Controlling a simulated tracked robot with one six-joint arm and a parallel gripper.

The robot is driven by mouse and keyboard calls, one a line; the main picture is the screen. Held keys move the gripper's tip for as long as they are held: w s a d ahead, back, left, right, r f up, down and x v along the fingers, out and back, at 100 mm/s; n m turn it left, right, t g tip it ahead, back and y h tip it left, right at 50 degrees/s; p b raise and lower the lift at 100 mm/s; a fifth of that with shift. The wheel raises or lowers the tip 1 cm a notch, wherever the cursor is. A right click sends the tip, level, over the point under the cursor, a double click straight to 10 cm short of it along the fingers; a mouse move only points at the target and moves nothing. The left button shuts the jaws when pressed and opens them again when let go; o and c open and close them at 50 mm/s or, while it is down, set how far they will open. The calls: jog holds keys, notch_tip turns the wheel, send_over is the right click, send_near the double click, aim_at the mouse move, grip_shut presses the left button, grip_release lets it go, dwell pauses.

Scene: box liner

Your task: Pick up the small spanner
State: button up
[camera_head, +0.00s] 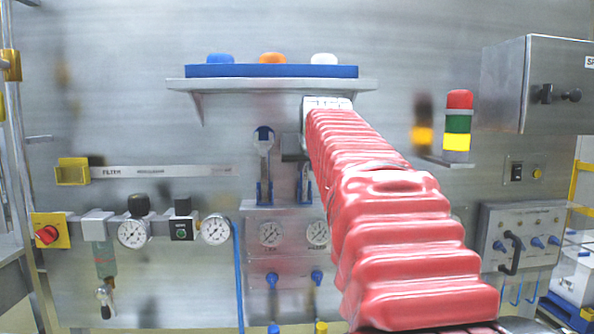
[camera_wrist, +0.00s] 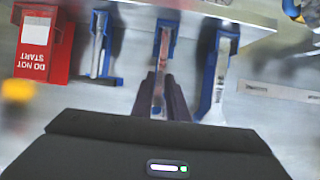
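Three spanners stand in blue holders in the wrist view, which shows the wall upside down. The left one (camera_wrist: 98,45) looks shortest, so it seems to be the small spanner. A middle spanner (camera_wrist: 161,58) is in line with my gripper (camera_wrist: 160,78), whose dark fingers are a little apart with its lower end between or behind them; contact is unclear. The right spanner (camera_wrist: 217,76) looks largest. In the head view a large spanner (camera_head: 265,150) hangs left of my red arm, which hides my gripper and most of the other spanners.
A red "DO NOT START" box (camera_wrist: 37,45) is beside the left spanner in the wrist view. A shelf (camera_head: 272,84) with a blue tray and three coloured knobs is above. Gauges (camera_head: 271,234) sit below the holders. A signal light (camera_head: 458,125) and grey cabinet (camera_head: 500,85) are right.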

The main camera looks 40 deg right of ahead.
grip_shut()
